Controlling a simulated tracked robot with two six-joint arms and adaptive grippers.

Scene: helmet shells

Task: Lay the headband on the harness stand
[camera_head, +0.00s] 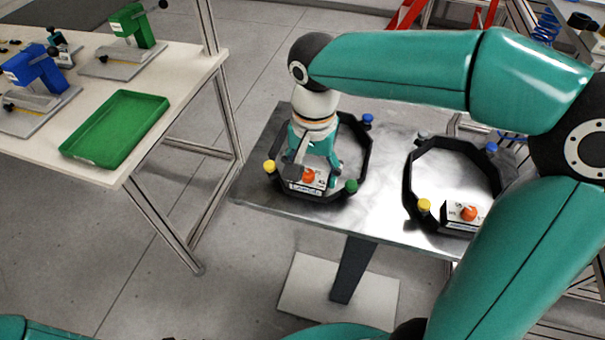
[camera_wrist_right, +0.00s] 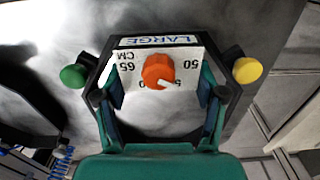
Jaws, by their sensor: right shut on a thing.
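A black octagonal headband (camera_head: 366,160) with blue, yellow and green knobs is at the left of a metal-topped table. Its white dial block (camera_head: 300,185) has an orange knob. My right gripper (camera_head: 316,165) comes down over that block and is shut on the headband. In the right wrist view my right gripper (camera_wrist_right: 160,98) has a finger on each side of the dial block (camera_wrist_right: 187,72), labelled LARGE. I cannot tell whether the headband touches the table. A second black headband (camera_head: 408,190) is on the right. I cannot tell which thing is the harness stand. My left gripper is out of view.
The metal-topped table (camera_head: 262,196) stands on a dark post. A white bench (camera_head: 185,72) at the left holds an empty green tray (camera_head: 66,150), a blue device (camera_head: 35,70) and a green device (camera_head: 133,28). Open floor separates bench and table.

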